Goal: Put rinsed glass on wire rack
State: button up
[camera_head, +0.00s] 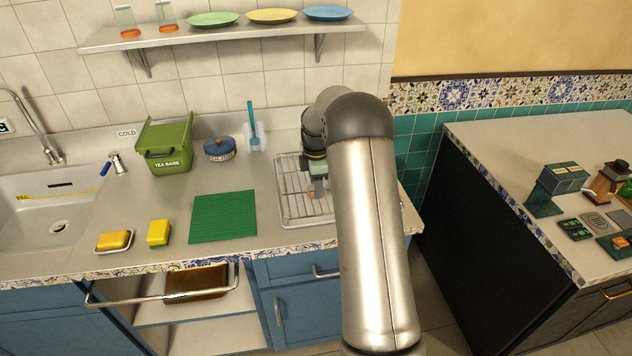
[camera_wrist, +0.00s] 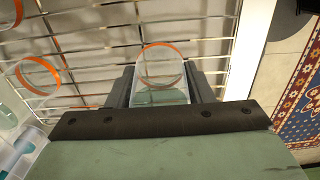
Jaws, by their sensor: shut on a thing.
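A clear glass (camera_wrist: 162,72) with an orange ring sits between the two fingers of my gripper (camera_wrist: 162,92) in the wrist view. My gripper is shut on it, with the orange ring at the end away from my palm. In the head view my gripper (camera_head: 319,187) points down over the wire rack (camera_head: 292,204). The rack's bars (camera_wrist: 90,52) also show behind the glass in the wrist view. I cannot tell whether the held glass touches the rack. My arm hides the rack's right part in the head view.
Two more orange-ringed glasses, one (camera_wrist: 38,76) and another (camera_wrist: 10,13), show at the left of the wrist view. A green mat (camera_head: 223,216) lies left of the rack. A blue pot (camera_head: 219,148) and a brush holder (camera_head: 255,138) stand behind. A shelf (camera_head: 215,36) hangs above.

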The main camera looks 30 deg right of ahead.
jog(key=shift+f, duration=0.1)
jog(key=o, duration=0.9)
